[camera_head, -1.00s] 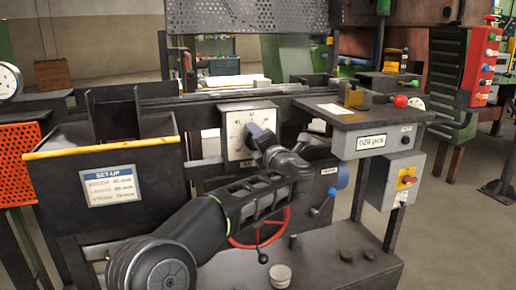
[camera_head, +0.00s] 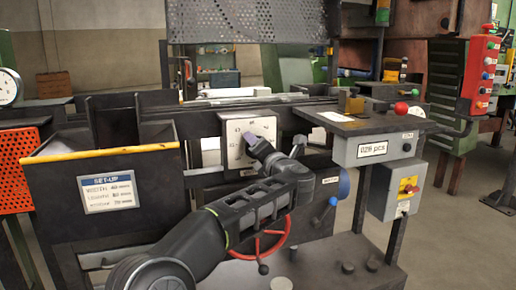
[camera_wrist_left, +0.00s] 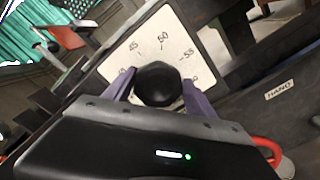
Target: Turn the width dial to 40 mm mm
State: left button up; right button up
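The width dial is a pale square plate (camera_head: 236,157) on the front of the dark machine, marked with numbers. In the left wrist view, the plate (camera_wrist_left: 176,28) appears tilted, with 45, 50 and 55 readable around a round black knob (camera_wrist_left: 157,84). My left gripper (camera_head: 258,147) is at the dial. In the left wrist view, the purple fingers of the left gripper (camera_wrist_left: 158,92) lie on both sides of the knob, seemingly touching it. The knob's pointer is not visible, so I cannot tell its setting. My right gripper is out of view.
A SET-UP card (camera_head: 110,192) hangs on the machine at left; its small text is blurred.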

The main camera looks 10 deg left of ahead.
pick_arm(q)
jog(key=o, duration=0.3)
jog(key=shift+r, duration=0.1)
jog(key=shift+s, duration=0.1)
jog(key=v, duration=0.7)
jog(key=shift+s+d, duration=0.2)
jog(key=shift+s, duration=0.05)
